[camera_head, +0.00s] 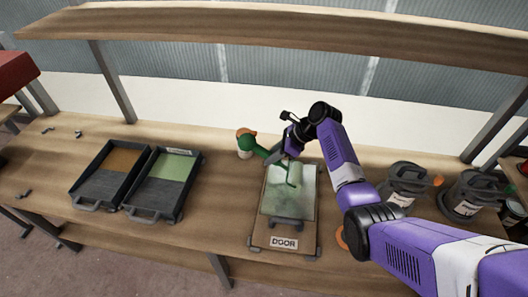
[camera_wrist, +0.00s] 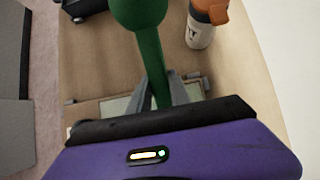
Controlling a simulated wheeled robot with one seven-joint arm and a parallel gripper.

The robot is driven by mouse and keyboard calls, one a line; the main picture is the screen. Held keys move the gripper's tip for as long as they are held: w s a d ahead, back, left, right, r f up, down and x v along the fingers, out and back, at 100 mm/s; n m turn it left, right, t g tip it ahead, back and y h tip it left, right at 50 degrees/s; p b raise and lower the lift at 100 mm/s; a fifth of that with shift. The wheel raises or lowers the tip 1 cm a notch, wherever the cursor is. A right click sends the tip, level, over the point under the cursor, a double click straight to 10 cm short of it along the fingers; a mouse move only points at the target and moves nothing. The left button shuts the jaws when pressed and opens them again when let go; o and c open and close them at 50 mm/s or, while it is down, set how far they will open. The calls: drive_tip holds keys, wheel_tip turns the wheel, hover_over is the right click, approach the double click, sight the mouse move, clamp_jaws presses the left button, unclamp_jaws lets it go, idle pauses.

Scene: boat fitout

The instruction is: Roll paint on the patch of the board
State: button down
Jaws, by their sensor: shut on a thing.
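My gripper (camera_head: 278,157) is shut on the green handle of a paint roller (camera_head: 260,151). In the wrist view the handle (camera_wrist: 150,45) passes between the two fingers (camera_wrist: 165,92). The roller's thin frame and head (camera_head: 293,181) reach down over the upper part of the board's patch. The board (camera_head: 283,243) is brown, lies on the bench and carries a "DOOR" label. Its patch (camera_head: 279,204) looks pale green with uneven lighter areas. I cannot tell whether the roller head touches it. The wrist view hides the head.
A tray with green paint (camera_head: 176,166) and a tray with brown paint (camera_head: 124,160) stand to the left. A bottle with an orange cap (camera_wrist: 200,30) stands by the handle's end. Dark paint cans (camera_head: 408,183) stand at right. A shelf (camera_head: 250,25) runs overhead.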

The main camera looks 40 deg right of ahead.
sight(265, 150)
drive_tip(key=shift+s+d, duration=0.2)
drive_tip(key=shift+s, duration=0.05)
drive_tip(key=shift+s+d, duration=0.75)
drive_tip(key=shift+s, duration=0.25)
drive_tip(key=shift+s+d, duration=0.7)
drive_tip(key=shift+s, duration=0.25)
drive_tip(key=shift+w, duration=0.1)
drive_tip(key=shift+w+a, duration=0.75)
drive_tip(key=shift+w, duration=0.2)
drive_tip(key=shift+w+a, duration=0.75)
drive_tip(key=shift+w, duration=0.15)
drive_tip(key=shift+w+a, duration=0.75)
drive_tip(key=shift+w, duration=0.2)
drive_tip(key=shift+w+a, duration=0.7)
drive_tip(key=shift+w, duration=0.2)
